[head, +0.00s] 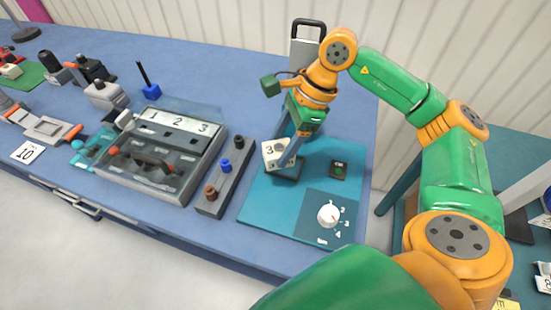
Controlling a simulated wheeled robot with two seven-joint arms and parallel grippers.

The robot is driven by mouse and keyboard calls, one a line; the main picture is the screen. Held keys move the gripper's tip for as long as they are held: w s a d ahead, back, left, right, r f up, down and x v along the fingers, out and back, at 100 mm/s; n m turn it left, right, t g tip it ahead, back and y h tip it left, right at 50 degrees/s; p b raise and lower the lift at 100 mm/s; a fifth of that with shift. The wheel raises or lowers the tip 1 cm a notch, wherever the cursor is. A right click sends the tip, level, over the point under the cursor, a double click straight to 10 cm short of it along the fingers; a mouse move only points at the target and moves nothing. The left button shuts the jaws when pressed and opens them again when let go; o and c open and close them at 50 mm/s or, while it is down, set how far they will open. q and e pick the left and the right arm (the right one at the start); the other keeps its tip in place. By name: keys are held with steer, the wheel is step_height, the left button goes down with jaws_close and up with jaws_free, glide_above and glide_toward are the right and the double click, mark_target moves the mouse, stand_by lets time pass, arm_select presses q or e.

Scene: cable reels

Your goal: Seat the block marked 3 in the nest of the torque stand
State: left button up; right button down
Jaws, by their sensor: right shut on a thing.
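The block marked 3 (269,149) is pale on top and is in my right gripper (285,154), whose jaws are shut on it. The gripper points down and hides part of the block. The block is at a dark holder, which seems to be the nest (289,174), on the teal plate of the torque stand (268,207). I cannot tell whether the block rests fully in the nest or is just above it. My left gripper is not in view.
Left of the stand are a narrow dark rack (213,207) with several coloured pegs and a grey case (177,192) labelled 1, 2, 3. Small tools and a tag marked 10 (27,152) lie further left on the blue table (235,62). The plate's front left is clear.

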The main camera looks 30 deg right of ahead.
mark_target(289, 139)
steer(key=m, duration=0.1)
steer(key=d+r+m+t, duration=0.1)
steer(key=m, duration=0.1)
steer(key=w+d+m, duration=0.1)
steer(key=shift+r+m+h, duration=0.3)
steer(key=shift+h, duration=0.1)
steer(key=shift+w+d+r+m+t, duration=0.15)
steer(key=shift+d+r+m+t, duration=0.1)
steer(key=shift+m+t, duration=0.25)
steer(key=shift+d+f+m+h, duration=0.1)
steer(key=shift+d+m+h, duration=0.05)
steer(key=shift+m+h, duration=0.2)
step_height(289, 139, down, 5)
steer(key=b, duration=0.4)
steer(key=shift+w, duration=0.1)
steer(key=shift+f+b, duration=0.85)
steer(key=shift+b, duration=0.15)
